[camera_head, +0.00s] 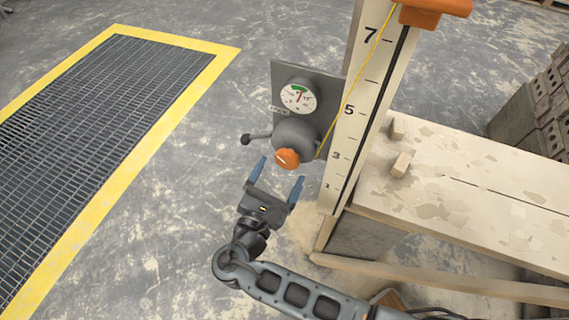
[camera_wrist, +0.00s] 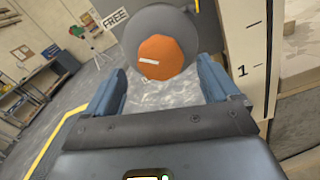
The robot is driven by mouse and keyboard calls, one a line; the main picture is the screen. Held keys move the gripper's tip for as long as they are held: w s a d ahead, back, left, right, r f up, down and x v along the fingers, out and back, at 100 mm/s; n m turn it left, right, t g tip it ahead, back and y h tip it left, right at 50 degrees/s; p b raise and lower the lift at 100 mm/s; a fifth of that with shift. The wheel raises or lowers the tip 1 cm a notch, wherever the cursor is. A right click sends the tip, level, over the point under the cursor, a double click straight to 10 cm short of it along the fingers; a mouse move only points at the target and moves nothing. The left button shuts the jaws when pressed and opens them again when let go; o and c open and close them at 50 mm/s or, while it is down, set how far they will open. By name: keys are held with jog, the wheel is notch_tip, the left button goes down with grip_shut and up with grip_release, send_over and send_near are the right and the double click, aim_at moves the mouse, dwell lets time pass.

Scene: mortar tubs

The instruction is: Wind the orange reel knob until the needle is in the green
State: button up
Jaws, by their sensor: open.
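The orange reel knob (camera_head: 287,158) sticks out of the front of a grey reel housing (camera_head: 297,134). It also shows in the wrist view (camera_wrist: 160,60), with a white mark on its face. My gripper (camera_head: 280,170) is open, with its blue fingers pointing at the knob. In the wrist view the fingers stand to the left and right of the knob, apart from it. A round white gauge (camera_head: 298,97) sits above the reel on a grey plate. Its red needle points up towards the green band at the top; whether it lies inside is too small to tell.
A lever with a dark ball end (camera_head: 246,139) sticks out left of the reel, near a "FREE" label (camera_wrist: 115,18). A numbered post (camera_head: 350,130) with a yellow cord stands close right. A bench (camera_head: 470,195) lies beyond. Floor left of the reel is clear.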

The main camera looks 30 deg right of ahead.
jog(key=shift+v, duration=1.6)
jog(key=s+d+f+m+g+y, duration=0.2)
jog(key=s+d+f+y, duration=0.1)
jog(key=s+f+y, duration=0.45)
jog(key=s+a+f+m+y, duration=0.1)
jog(key=s+f+m+y, duration=0.15)
jog(key=s, duration=0.35)
jog(key=s+f+m+y, duration=0.1)
jog(key=s+m+y, duration=0.15)
jog(key=s, duration=0.35)
jog(key=s+d+r+m+t, duration=0.1)
jog(key=s+r+m+t, duration=0.1)
jog(key=r, duration=0.6)
jog(key=s+d+r+m+t+y, duration=0.1)
jog(key=s+r+m+t, duration=0.1)
jog(key=s+r+m, duration=0.2)
jog(key=s+d+r+m+t+y, duration=0.1)
jog(key=s+r+m+t, duration=0.1)
jog(key=r+m, duration=0.6)
notch_tip(320, 180, up, 6)
jog(key=shift+s+d+f, duration=0.1)
jog(key=shift+s+d, duration=0.3)
jog(key=shift+s, duration=0.5)
